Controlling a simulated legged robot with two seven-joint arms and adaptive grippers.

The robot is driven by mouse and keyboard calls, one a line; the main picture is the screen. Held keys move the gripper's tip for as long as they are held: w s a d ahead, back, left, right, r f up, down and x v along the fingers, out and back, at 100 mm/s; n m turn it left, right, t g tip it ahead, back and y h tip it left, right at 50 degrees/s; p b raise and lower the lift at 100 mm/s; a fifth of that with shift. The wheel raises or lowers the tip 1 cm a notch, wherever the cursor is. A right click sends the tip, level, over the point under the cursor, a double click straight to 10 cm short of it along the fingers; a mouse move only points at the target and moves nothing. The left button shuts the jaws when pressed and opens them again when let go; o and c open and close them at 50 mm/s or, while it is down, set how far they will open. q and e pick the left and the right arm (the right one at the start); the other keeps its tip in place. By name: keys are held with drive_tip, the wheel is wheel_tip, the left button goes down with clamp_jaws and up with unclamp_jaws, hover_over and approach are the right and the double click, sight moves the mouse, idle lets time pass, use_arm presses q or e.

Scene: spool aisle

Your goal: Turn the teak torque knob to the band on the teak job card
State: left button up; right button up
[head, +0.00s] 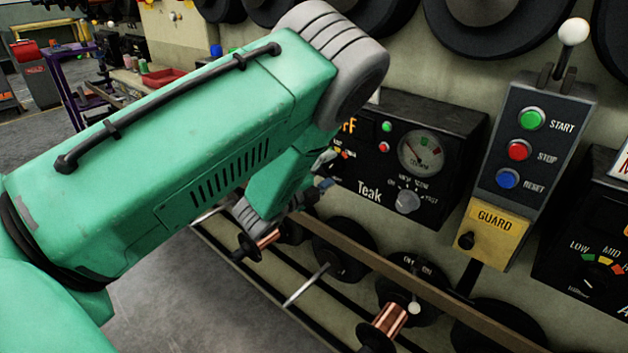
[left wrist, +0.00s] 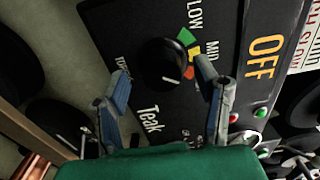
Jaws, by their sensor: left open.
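The Teak panel (head: 376,197) is a black box on the wall in the head view. Its torque knob is hidden there behind my left arm. In the left wrist view the black round torque knob (left wrist: 162,65) shows on the panel, with green, yellow, orange and red bands (left wrist: 187,55) beside it. Which band it points to is too small to tell. My left gripper (left wrist: 163,72) is open, one finger on each side of the knob in the picture, with gaps showing. Whether the fingertips reach its depth is unclear. I cannot make out a teak job card. My right gripper is not in view.
Right of the panel hangs a grey control box (head: 530,140) with START, STOP and RESET buttons and a yellow GUARD plate (head: 492,231). Below runs a rail (head: 400,275) with copper spools (head: 389,320). A second dial panel (head: 597,250) is at far right.

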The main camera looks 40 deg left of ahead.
use_arm(q)
drive_tip(key=s, duration=1)
drive_tip(key=shift+s+a, duration=0.2)
drive_tip(key=shift+a, duration=0.15)
drive_tip(key=shift+f, duration=0.1)
drive_tip(key=s+d+f+n+g+y, duration=0.1)
drive_tip(key=s+f+n+g+y, duration=0.1)
drive_tip(key=s+f+n+g, duration=0.45)
drive_tip(key=s+d+f+n+g+y, duration=0.1)
drive_tip(key=s+f+n+g, duration=0.2)
drive_tip(key=f, duration=0.7)
drive_tip(key=s+d+f+n+g, duration=0.2)
drive_tip(key=s+n, duration=0.1)
drive_tip(key=s, duration=0.3)
drive_tip(key=s+d+f+n+g+h, duration=0.1)
drive_tip(key=s+d+f+n+g, duration=0.2)
drive_tip(key=s, duration=0.3)
drive_tip(key=s+d+f+n+g, duration=0.2)
drive_tip(key=s+d+n+g, duration=0.1)
drive_tip(key=s, duration=0.3)
drive_tip(key=shift+s+f, duration=0.2)
drive_tip(key=shift+f, duration=0.15)
drive_tip(key=shift+w, duration=0.1)
